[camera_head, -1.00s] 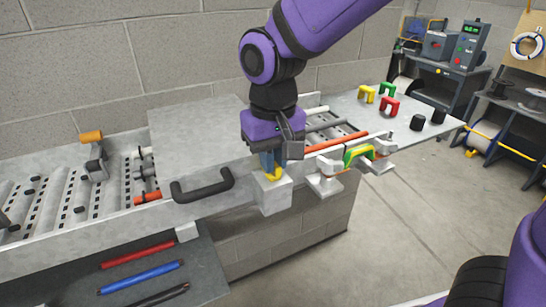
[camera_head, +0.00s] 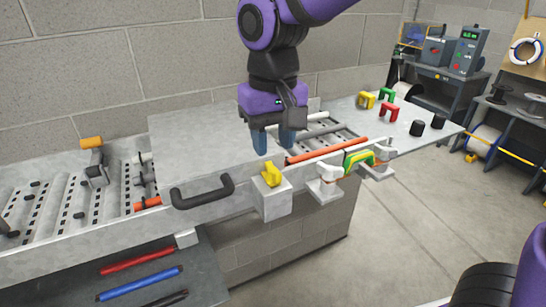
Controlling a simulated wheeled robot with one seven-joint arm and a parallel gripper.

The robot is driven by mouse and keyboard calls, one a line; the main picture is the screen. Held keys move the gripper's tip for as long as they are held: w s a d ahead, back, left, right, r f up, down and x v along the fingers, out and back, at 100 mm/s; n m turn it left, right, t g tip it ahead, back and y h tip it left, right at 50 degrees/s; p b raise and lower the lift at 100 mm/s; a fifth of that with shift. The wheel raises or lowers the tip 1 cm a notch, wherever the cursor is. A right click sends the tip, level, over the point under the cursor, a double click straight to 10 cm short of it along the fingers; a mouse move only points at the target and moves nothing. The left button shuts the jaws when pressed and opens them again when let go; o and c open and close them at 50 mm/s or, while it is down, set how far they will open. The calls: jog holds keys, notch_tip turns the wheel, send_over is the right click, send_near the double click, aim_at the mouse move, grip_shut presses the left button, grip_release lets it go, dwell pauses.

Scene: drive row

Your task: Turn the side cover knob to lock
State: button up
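The yellow side cover knob (camera_head: 271,175) sits on top of a small grey block (camera_head: 272,201) at the front edge of the conveyor, right of the cover's black handle (camera_head: 203,192). The grey cover plate (camera_head: 195,145) lies flat over the rollers. My gripper (camera_head: 272,143) is above and slightly behind the knob, pointing down. Its two blue fingers are apart with nothing visible between them. The knob is clear of the fingers and fully in view.
Right of the block are white brackets with a green and yellow piece (camera_head: 358,158). Loose coloured clips (camera_head: 388,112) and black caps (camera_head: 417,128) lie on the right end plate. Red, blue and black rods lie on a dark shelf (camera_head: 80,283) below at left.

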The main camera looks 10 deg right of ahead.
aim_at(275, 165)
notch_tip(275, 165, up, 6)
jog(key=shift+f, duration=0.2)
jog(key=s+d+m+t, duration=0.1)
jog(key=s+d, duration=0.4)
jog(key=d, duration=0.6)
jog(key=s+d+m+t, duration=0.2)
jog(key=s+d+t, duration=0.2)
jog(key=d, duration=0.7)
jog(key=shift+s+d, duration=0.3)
jog(key=shift+s, duration=0.45)
jog(key=shift+r, duration=0.1)
